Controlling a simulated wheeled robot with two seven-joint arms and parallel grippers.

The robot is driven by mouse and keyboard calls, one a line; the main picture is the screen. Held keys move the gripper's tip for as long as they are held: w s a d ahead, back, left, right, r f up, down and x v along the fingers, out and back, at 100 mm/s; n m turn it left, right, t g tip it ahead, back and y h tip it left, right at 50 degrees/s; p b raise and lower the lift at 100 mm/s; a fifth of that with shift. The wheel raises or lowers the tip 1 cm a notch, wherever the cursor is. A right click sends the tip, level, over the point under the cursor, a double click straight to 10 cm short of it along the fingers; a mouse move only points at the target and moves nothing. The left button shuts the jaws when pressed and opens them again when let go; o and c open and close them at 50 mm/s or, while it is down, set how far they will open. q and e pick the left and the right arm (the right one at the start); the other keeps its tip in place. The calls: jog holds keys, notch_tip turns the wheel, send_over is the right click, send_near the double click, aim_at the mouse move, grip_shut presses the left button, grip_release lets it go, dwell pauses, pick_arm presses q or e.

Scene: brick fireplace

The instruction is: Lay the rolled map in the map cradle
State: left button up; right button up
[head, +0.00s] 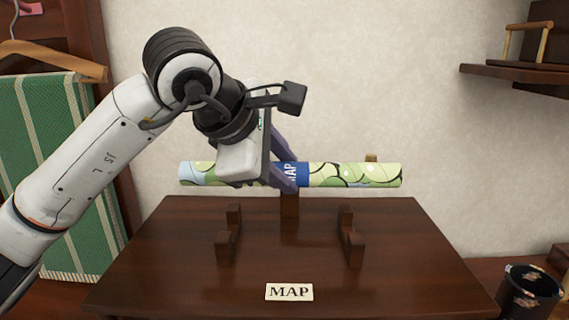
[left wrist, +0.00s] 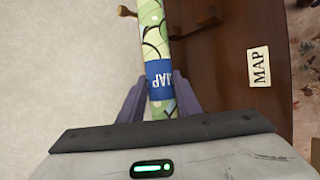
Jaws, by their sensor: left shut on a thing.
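The rolled map (head: 350,175) is a pale green and yellow patterned tube with a blue band marked MAP. My left gripper (head: 287,178) is shut on it near the blue band and holds it level, left to right, above the back of the table. In the left wrist view the map (left wrist: 154,30) runs between the fingers of the gripper (left wrist: 160,100). The map cradle (head: 353,245) is dark wood with two notched supports, left and right, standing empty on the table. My right gripper is not in view.
The dark wooden table (head: 410,280) carries a white MAP label (head: 289,292) at its front. A wooden post (head: 289,205) stands at the back, partly behind the map. A green striped cloth hangs at left, a shelf (head: 520,72) is at upper right, and a dark bin (head: 530,290) stands at lower right.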

pick_arm(q)
jog(key=shift+f, duration=0.6)
notch_tip(320, 180, down, 6)
jog(key=b, duration=0.5)
jog(key=shift+w+r, duration=0.1)
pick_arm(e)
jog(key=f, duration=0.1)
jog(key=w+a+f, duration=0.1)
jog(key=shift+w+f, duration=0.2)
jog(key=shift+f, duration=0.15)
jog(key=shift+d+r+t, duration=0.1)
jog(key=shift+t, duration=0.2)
pick_arm(q)
jog(key=o, duration=0.9)
jog(key=shift+c, duration=0.2)
jog(key=o, duration=0.5)
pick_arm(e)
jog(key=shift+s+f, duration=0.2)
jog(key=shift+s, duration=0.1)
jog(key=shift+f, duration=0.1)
